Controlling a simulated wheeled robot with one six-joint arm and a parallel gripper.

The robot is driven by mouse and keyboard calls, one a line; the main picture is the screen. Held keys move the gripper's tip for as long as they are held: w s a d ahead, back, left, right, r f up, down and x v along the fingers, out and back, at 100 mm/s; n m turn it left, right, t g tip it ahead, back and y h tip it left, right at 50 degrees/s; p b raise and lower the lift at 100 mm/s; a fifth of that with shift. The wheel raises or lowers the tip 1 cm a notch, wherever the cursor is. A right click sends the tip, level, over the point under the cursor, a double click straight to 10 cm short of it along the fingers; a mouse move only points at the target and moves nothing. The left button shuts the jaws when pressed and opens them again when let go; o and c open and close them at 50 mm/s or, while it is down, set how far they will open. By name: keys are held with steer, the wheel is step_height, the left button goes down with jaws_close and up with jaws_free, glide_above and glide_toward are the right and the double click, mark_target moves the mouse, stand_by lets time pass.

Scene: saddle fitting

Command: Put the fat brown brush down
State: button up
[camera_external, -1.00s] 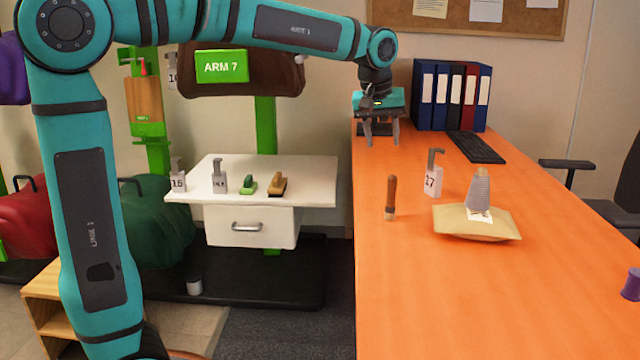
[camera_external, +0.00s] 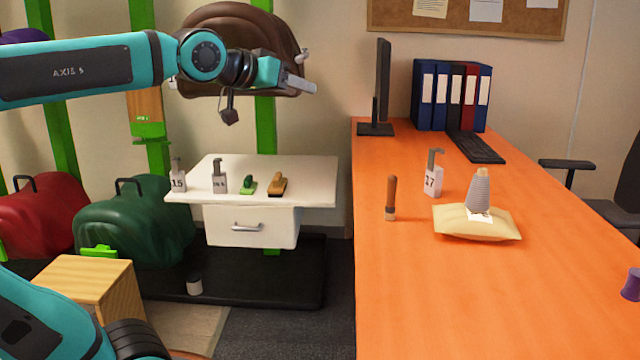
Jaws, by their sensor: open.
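A tan-brown brush (camera_external: 278,184) with a wide body lies on the white drawer unit, right of a small green brush (camera_external: 249,185). Another brush with a slim brown handle (camera_external: 391,195) stands upright on the orange desk. I cannot tell for sure which one is the fat brown brush; the tan-brown one is wider. My gripper (camera_external: 306,74) is open, tilted sideways to the right, in front of the brown saddle and well above the drawer unit. I see nothing between its fingers. It is apart from both brushes.
The white drawer unit (camera_external: 310,178) has free room at its right; two labelled bottles stand at its left. The orange desk (camera_external: 450,310) holds a labelled bottle (camera_external: 433,178), a grey cone on a cushion (camera_external: 455,228), a monitor (camera_external: 382,85) and binders. Its front is clear.

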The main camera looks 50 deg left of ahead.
steer(key=s+r+m+t, duration=0.1)
steer(key=s+t, duration=0.2)
steer(key=s, duration=0.5)
steer(key=shift+s+a+r+m, duration=0.2)
steer(key=shift+s+a+m, duration=0.1)
steer(key=shift+a+m, duration=0.15)
stand_by(0.6)
